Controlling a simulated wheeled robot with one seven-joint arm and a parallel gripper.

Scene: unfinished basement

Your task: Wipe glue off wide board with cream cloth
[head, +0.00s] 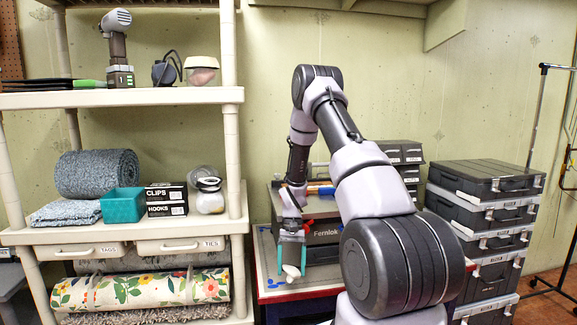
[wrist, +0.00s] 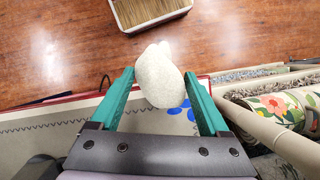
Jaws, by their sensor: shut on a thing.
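My gripper (head: 292,262) has teal fingers and points down over the near left part of the red-edged table. It is shut on the cream cloth (head: 291,271), a bunched off-white lump below the fingers. In the wrist view the cloth (wrist: 160,77) sits between the fingertips (wrist: 162,85). Blue glue spots (wrist: 186,108) lie on a pale flat surface, partly hidden behind the cloth; they also show in the head view (head: 275,282). This surface (wrist: 45,130) looks like the wide board, but its limits are unclear. I cannot tell whether the cloth touches it.
A dark case marked Fernlok (head: 322,232) stands at the table's back. A cream shelf unit (head: 233,140) with rolls (head: 135,290) is close on the left. Stacked dark cases (head: 487,180) stand right.

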